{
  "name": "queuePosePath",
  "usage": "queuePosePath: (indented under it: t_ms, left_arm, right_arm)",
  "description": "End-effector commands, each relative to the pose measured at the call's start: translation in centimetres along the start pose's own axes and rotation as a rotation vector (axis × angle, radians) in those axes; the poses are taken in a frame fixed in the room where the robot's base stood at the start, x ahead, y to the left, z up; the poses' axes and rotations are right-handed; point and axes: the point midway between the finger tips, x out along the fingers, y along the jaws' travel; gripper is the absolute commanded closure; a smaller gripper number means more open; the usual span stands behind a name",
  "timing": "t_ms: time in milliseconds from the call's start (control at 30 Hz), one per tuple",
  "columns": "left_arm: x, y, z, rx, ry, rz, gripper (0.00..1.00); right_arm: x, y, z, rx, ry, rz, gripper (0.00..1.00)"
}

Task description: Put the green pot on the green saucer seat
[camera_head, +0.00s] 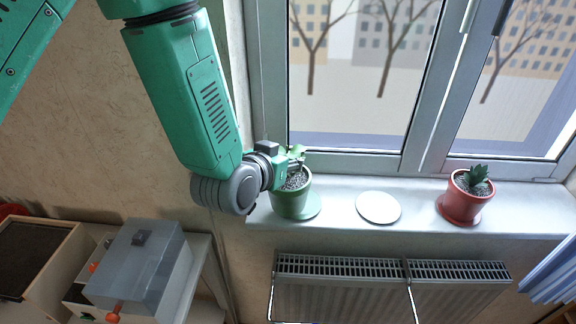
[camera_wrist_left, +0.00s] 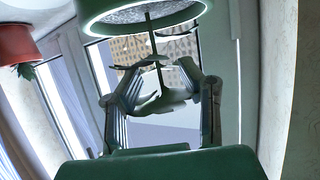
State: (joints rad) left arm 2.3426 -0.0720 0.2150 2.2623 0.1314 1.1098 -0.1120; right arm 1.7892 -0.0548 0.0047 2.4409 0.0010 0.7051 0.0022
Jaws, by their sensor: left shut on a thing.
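The green pot (camera_head: 289,203), with dark soil and a leafy plant, is upright at the left end of the windowsill. The green saucer (camera_head: 314,207) shows at its right and lower edge. The pot sits over the saucer, a little to its left; I cannot tell if they touch. My left gripper (camera_head: 294,163) is at the plant above the pot's rim. In the left wrist view, the pot (camera_wrist_left: 140,22) is at the top, upside down, and the gripper's fingers (camera_wrist_left: 160,85) are on both sides of the plant's stem and leaves. My right gripper is not in view.
A pale round saucer (camera_head: 378,207) lies empty in the middle of the sill (camera_head: 410,221). A red pot (camera_head: 461,204) with a plant stands at the right. The window is behind, a radiator (camera_head: 390,285) below. A grey box (camera_head: 140,262) stands at lower left.

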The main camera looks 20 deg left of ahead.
Motion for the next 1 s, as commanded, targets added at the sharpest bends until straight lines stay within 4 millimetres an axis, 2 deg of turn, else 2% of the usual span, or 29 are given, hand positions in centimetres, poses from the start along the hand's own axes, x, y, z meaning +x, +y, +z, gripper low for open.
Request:
queuePosePath:
  t_ms: [167,533,567,600,633,1000]
  left_arm:
    - [0.8,-0.1,1.8,0.0,0.003,-0.002,1.0]
    - [0.9,-0.1,2.1,0.0,0.004,-0.001,1.0]
    - [0.9,-0.1,2.3,0.0,0.0,-0.001,0.63]
    - [0.9,-0.1,2.2,0.0,0.0,-0.001,0.49]
    - [0.9,-0.1,2.2,0.0,0.0,-0.001,0.47]
    - [0.7,-0.1,1.9,0.0,0.0,-0.001,0.47]
  right_arm:
    - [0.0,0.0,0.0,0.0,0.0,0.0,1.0]
    - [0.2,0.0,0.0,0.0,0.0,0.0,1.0]
    - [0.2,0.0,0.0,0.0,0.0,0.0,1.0]
    - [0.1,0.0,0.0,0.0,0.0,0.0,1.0]
    - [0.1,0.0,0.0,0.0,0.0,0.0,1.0]
    - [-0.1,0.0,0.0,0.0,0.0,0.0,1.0]
